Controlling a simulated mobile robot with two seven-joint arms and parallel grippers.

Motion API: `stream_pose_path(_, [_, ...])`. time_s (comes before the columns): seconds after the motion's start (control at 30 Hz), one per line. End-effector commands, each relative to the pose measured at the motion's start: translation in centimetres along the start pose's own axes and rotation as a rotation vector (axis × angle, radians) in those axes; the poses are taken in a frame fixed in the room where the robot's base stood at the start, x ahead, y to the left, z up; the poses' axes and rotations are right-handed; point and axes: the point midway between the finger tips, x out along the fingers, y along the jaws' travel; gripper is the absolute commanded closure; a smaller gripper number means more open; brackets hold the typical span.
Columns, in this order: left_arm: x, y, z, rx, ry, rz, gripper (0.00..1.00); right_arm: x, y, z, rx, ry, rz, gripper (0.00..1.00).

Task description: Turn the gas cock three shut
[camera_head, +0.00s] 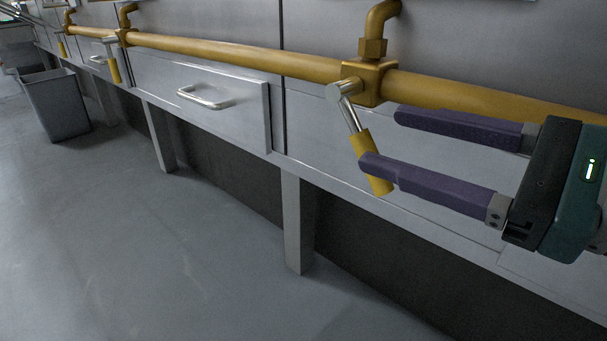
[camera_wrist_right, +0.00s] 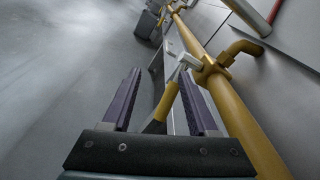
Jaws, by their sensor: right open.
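The nearest gas cock (camera_head: 361,84) sits on a thick yellow pipe (camera_head: 450,95). Its lever is a silver arm (camera_head: 347,108) ending in a yellow grip (camera_head: 366,150), which hangs down across the drawer fronts, slanting right. My right gripper (camera_head: 381,138) comes in from the right with its purple fingers open; the lower fingertip overlaps the yellow grip in the head view. In the right wrist view the yellow grip (camera_wrist_right: 165,98) lies between the two spread fingers (camera_wrist_right: 161,74). I cannot tell whether either finger touches it. My left gripper is out of view.
Another gas cock (camera_head: 122,38) with a hanging lever is farther left, and a third lever (camera_head: 61,46) beyond it. A drawer handle (camera_head: 204,99) juts out below the pipe. A grey bin (camera_head: 57,105) stands at the far left. The floor in front is clear.

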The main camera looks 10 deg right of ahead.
Motion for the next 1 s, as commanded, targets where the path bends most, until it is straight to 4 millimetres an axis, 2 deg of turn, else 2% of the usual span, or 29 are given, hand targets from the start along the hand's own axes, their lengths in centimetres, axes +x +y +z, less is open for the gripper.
stream_pose_path(0.03, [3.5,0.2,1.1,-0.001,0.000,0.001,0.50,0.3,0.5,-3.3,0.067,-0.009,-0.029,0.41])
stream_pose_path(0.1, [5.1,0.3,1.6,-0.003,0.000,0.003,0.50,0.4,0.0,-4.8,0.165,-0.023,-0.067,0.41])
stream_pose_path(0.23, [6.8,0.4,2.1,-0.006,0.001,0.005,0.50,0.4,-0.9,-6.3,0.285,-0.043,-0.115,0.41])
stream_pose_path(0.33, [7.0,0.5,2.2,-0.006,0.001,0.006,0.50,0.5,-1.4,-6.6,0.327,-0.051,-0.132,0.41])
stream_pose_path(0.47, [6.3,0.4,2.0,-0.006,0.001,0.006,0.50,1.2,-1.9,-6.2,0.337,-0.055,-0.140,0.41])
stream_pose_path(0.73, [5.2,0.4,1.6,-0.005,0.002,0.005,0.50,5.8,-2.5,-5.9,0.335,-0.057,-0.137,0.41])
stream_pose_path(1.0, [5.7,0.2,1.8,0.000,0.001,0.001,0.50,9.5,-2.8,-6.1,0.333,-0.054,-0.135,0.41])
